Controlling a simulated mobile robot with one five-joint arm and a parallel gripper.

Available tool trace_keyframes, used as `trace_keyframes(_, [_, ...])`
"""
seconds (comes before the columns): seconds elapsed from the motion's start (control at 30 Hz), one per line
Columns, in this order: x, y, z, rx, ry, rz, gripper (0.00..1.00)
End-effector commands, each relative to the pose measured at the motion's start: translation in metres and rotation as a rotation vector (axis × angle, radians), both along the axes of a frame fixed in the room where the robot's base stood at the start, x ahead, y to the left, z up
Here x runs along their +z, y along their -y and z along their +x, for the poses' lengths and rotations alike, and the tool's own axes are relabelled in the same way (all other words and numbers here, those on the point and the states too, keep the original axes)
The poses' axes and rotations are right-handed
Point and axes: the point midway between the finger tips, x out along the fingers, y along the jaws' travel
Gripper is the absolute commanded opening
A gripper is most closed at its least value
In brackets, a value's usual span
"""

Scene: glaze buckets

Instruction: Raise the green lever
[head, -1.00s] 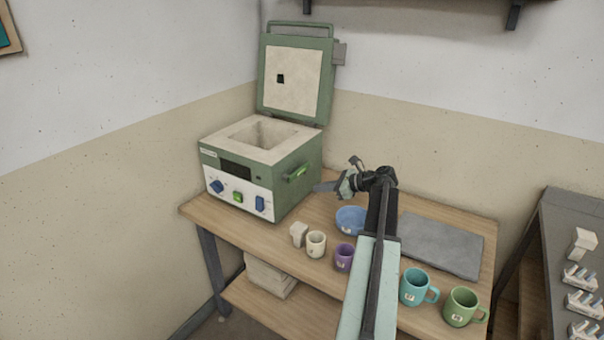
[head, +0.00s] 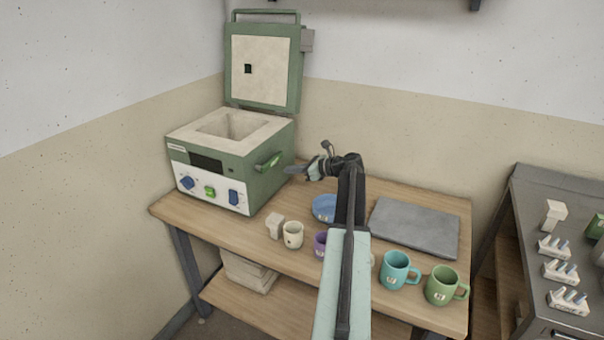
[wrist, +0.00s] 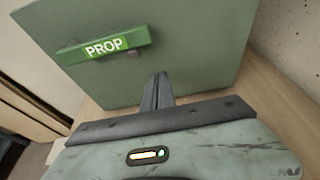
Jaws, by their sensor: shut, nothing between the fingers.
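The green lever (head: 268,162), a short bar on the right side wall of the green kiln (head: 235,185), tilts up toward its right end in the head view. In the wrist view the lever (wrist: 104,46) carries the word PROP and sits at upper left on the kiln wall (wrist: 190,40). My gripper (head: 292,170) is shut and empty, just right of the kiln and slightly below the lever's right end. In the wrist view its fingertips (wrist: 161,76) point at the wall, below and right of the lever, with a visible gap to it.
The kiln lid (head: 262,65) stands open. On the table (head: 220,228) are a blue bowl (head: 323,207), a cream cup (head: 293,235), a purple cup (head: 320,245), a teal mug (head: 395,268), a green mug (head: 442,285) and a grey slab (head: 415,227). A dark bench (head: 540,210) stands at right.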

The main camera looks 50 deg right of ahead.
Motion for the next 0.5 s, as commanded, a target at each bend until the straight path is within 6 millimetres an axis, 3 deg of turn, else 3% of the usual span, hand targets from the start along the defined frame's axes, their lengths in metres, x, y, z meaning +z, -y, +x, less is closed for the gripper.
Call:
trace_keyframes(0.07, [-0.01,-0.004,0.017,0.003,0.0,0.0,0.0])
trace_keyframes(0.13, [0.016,-0.004,0.016,0.0,0.0,0.0,0.0])
trace_keyframes(0.2, [0.026,-0.004,0.016,0.0,0.0,0.0,0.0])
trace_keyframes(0.5, [0.036,-0.005,0.016,0.001,0.0,-0.001,0.0])
